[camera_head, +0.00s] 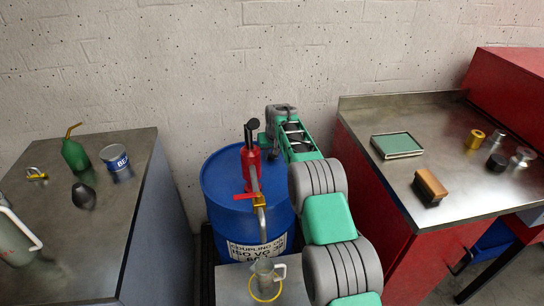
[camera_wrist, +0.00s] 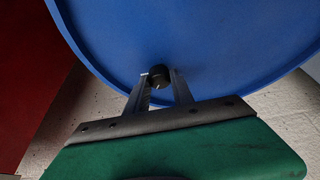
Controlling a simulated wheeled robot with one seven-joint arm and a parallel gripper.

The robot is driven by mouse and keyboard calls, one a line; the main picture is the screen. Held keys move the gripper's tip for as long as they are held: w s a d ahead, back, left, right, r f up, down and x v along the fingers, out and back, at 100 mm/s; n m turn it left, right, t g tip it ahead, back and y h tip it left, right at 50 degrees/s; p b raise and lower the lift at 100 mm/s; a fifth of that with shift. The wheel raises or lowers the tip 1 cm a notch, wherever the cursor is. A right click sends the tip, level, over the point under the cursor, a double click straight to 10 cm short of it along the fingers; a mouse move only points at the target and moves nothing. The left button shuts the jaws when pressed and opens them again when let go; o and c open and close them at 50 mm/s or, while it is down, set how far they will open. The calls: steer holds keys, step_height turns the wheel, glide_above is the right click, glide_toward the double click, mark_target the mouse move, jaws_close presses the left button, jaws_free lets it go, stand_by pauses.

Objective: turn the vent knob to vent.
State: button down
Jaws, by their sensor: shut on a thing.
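The blue drum (camera_head: 222,180) stands upright against the wall, with a red hand pump (camera_head: 250,165) on its top. In the wrist view, the drum's blue top (camera_wrist: 230,45) fills the upper part. The vent knob (camera_wrist: 158,75) is a small dark round knob near the drum's rim. My gripper (camera_wrist: 160,82) has its two fingers on either side of the knob and is shut on it. In the head view, my arm reaches to the far right side of the drum, and the knob is hidden there. I cannot read the knob's setting.
The pump's spout hangs over a clear jug (camera_head: 264,272) at the front. A steel-topped bench (camera_head: 120,210) at left holds a green oil can (camera_head: 74,154) and a tin (camera_head: 116,164). A red workbench (camera_head: 470,200) at right holds a brush (camera_head: 430,187) and small parts.

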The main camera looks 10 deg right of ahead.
steer(key=shift+r+m+h, duration=0.1)
steer(key=shift+m+h, duration=0.3)
steer(key=shift+m, duration=0.4)
steer(key=c, duration=1.1)
jaws_free()
